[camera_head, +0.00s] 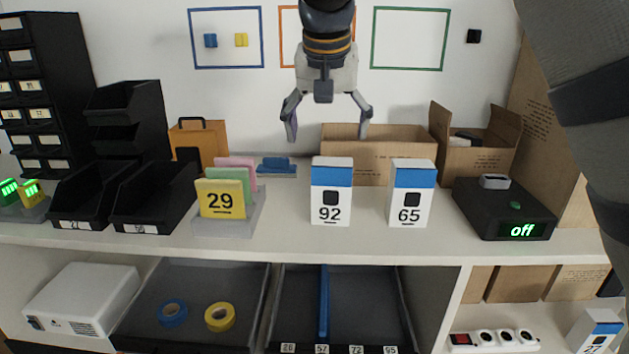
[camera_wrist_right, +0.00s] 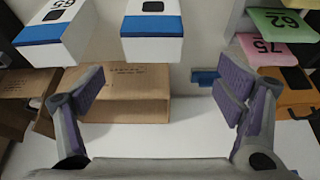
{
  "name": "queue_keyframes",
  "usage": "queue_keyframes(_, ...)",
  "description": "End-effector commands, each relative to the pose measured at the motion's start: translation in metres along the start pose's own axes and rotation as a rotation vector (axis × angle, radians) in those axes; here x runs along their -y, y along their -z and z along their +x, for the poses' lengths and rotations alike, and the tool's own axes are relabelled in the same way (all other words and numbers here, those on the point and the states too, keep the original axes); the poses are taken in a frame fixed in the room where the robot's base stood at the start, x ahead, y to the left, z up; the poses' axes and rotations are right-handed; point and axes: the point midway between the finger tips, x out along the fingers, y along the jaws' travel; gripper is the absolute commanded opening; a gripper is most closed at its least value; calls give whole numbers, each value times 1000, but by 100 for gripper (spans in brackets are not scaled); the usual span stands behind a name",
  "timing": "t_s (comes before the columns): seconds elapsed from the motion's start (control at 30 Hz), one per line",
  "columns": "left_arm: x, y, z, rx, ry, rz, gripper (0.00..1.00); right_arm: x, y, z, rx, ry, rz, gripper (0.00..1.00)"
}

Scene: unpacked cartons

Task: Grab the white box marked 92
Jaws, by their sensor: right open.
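The white box marked 92 (camera_head: 331,195) stands upright on the white shelf, with a blue band near its top and a black square above the number. My right gripper (camera_head: 327,125) hangs above and behind it, fingers spread and pointing down, with nothing between them. In the right wrist view the gripper (camera_wrist_right: 158,95) is also open and empty. There the box (camera_wrist_right: 152,42) shows upside down at the top centre, beyond the fingertips, and its number is out of frame. My left gripper is not in view.
A similar white box marked 65 (camera_head: 410,197) stands just right, with a small gap. Left is a holder with a yellow card marked 29 (camera_head: 221,200). An open carton (camera_head: 378,160) stands behind. A black device reading "off" (camera_head: 505,210) is at right. The shelf front is clear.

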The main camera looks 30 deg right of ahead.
Motion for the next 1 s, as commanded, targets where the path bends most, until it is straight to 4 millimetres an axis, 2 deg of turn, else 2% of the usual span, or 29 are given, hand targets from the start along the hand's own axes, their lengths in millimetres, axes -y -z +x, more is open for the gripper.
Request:
queue_keyframes(0.2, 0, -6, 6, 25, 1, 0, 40, 0, -2, 51, 12, -6, 1, 86)
queue_keyframes(0.37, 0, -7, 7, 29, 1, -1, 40, -1, -2, 71, 9, -4, 1, 86)
queue_keyframes(0.6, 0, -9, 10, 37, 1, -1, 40, -6, -1, 114, 8, -4, 0, 86)
queue_keyframes(0.7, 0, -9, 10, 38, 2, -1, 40, -6, -1, 121, 5, -2, 1, 86)
queue_keyframes(0.87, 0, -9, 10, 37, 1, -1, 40, -5, 0, 120, 3, -1, 1, 86)
queue_keyframes(0.97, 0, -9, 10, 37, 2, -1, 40, -5, 0, 120, 3, -1, 1, 68)
queue_keyframes(1.0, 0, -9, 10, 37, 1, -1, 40, -5, 0, 120, 3, -1, 1, 59)
